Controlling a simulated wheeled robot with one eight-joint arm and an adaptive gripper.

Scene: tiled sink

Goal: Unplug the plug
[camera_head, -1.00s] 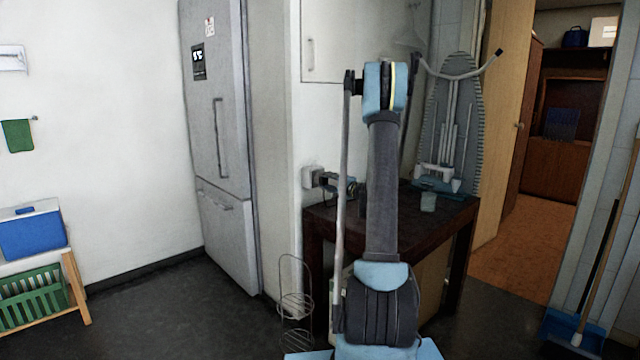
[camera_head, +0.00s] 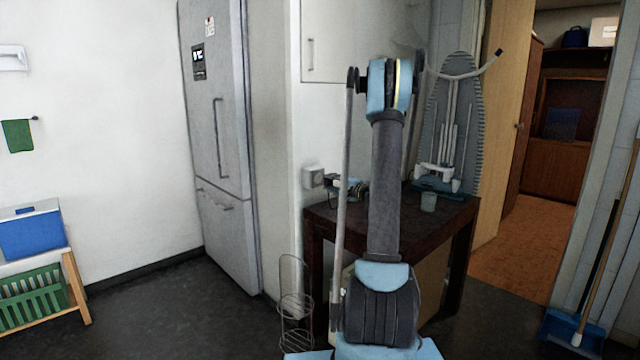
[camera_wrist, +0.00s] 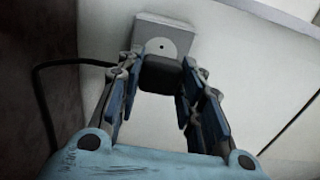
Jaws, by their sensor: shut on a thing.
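The plug (camera_wrist: 161,73) is a dark, rounded block with a black cable (camera_wrist: 42,95) looping off to the left in the wrist view. My gripper (camera_wrist: 159,76) is shut on the plug, one finger on each side. The white wall socket (camera_wrist: 163,36) lies just beyond it, its round face and a dark hole showing above the plug. In the head view, the socket (camera_head: 312,177) is on the white wall, and my gripper (camera_head: 332,182) is just to its right. The plug appears to be off the socket face, but its prong end is hidden.
An ironing board (camera_head: 455,120) leans behind. A wire rack (camera_head: 295,305) stands on the floor by the table's left. A fridge (camera_head: 218,140) is further left.

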